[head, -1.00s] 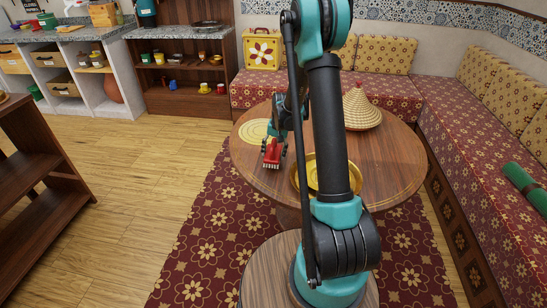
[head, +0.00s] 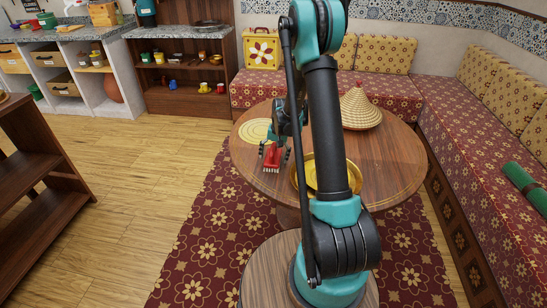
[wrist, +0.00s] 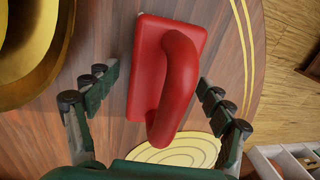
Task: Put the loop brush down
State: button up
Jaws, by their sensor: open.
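The loop brush is red with a looped handle and pale bristles. In the head view the loop brush (head: 272,159) is at the left front edge of the round wooden table (head: 390,165), bristles down. In the wrist view the loop brush (wrist: 172,75) shows from above, handle toward the camera. My gripper (head: 274,150) is over it. In the wrist view my gripper (wrist: 160,92) is open, with its fingers apart on both sides of the brush and a gap on each side. The contact of the bristles with the table is too small to tell.
A brass tray (head: 301,176) lies on the table to the right of the brush, partly behind my arm. A round yellow mat (head: 254,132) lies behind the brush. A woven cone-lidded basket (head: 360,110) stands at the back. The table edge is close to the brush.

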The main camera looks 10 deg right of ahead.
aim_at(277, 156)
notch_tip(277, 156, up, 12)
jog(key=d, duration=0.2)
jog(key=s+d+r+n+t+h, duration=0.1)
jog(key=s+r+n+t, duration=0.1)
jog(key=s, duration=2.8)
jog(key=shift+s+d+n+t+h, duration=0.3)
jog(key=shift+d+n+t, duration=0.1)
jog(key=shift+n+t, duration=0.45)
jog(key=shift+w, duration=0.1)
jog(key=shift+c, duration=0.6)
